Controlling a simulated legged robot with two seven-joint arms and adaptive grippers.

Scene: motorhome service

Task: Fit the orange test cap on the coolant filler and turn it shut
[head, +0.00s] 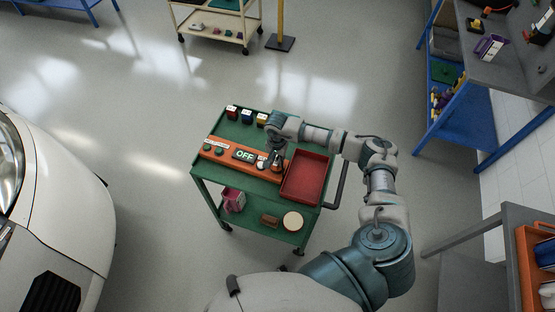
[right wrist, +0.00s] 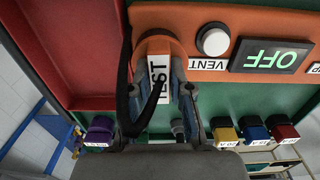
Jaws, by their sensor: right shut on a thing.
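The orange test cap (right wrist: 151,45), with a white TEST label on it, shows at the upper middle of the right wrist view. My right gripper (right wrist: 160,88) is shut on it, with a finger on either side. In the head view my right gripper (head: 275,162) is over the green cart, at the right end of the orange test panel (head: 225,153). The panel carries a lit OFF display (head: 244,156) and a white VENT button (right wrist: 213,41). I cannot tell whether the cap touches the panel. I cannot make out the coolant filler. My left gripper is not in view.
A red tray (head: 306,177) lies right of the panel on the green cart (head: 207,173). Small red (head: 232,112), blue (head: 247,116) and yellow (head: 262,118) blocks stand at its back edge. A white vehicle (head: 75,210) is at the left, with clear floor between.

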